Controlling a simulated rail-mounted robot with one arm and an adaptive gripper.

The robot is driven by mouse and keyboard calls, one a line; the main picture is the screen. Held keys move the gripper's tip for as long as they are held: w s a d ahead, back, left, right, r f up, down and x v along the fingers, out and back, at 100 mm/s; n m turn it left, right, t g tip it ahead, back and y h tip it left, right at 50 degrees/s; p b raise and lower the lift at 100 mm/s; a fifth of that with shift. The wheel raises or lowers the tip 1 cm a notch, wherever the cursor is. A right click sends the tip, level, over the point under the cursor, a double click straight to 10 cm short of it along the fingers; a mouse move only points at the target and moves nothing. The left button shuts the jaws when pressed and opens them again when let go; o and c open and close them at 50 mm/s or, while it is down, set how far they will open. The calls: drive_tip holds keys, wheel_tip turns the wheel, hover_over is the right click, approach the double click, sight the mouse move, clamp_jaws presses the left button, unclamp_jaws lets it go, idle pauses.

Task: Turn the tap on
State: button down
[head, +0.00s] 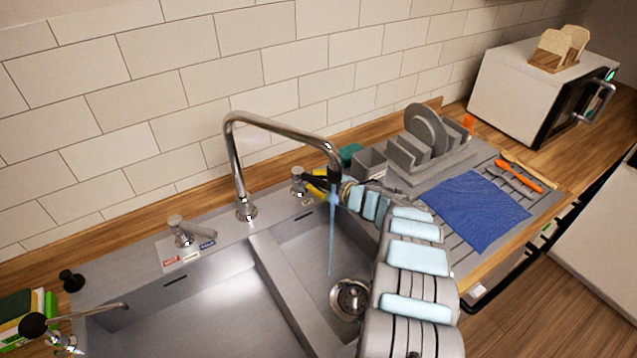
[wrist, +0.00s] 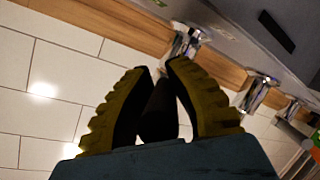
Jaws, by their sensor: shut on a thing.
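The chrome tap has a tall bent spout (head: 236,160) at the back of the steel sink. A thin blue stream of water (head: 331,240) runs from the spout's end down toward the right basin. One tap handle (head: 298,178) stands right of the spout base; another handle (head: 180,228), beside red and blue labels, stands to its left. My gripper (head: 313,184), with yellow-and-black fingers, is at the right handle and closed on it, partly hidden behind the spout's end. In the wrist view its fingers (wrist: 158,68) nearly meet; the contact is too dark to make out.
A drying rack with a grey plate (head: 427,125), a blue cloth (head: 478,208) and a white microwave (head: 510,85) stand to the right. The tiled wall is close behind the tap. The left basin looks empty.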

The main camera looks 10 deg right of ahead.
drive_tip(key=c, duration=0.9)
unclamp_jaws()
drive_tip(key=shift+a+r, duration=0.15)
drive_tip(key=shift+r, duration=0.05)
drive_tip(key=shift+s+d, duration=0.35)
drive_tip(key=shift+d, duration=0.05)
drive_tip(key=shift+s+d+r, duration=0.3)
drive_tip(key=shift+s, duration=0.15)
drive_tip(key=v, duration=0.4)
drive_tip(key=shift+v, duration=2.85)
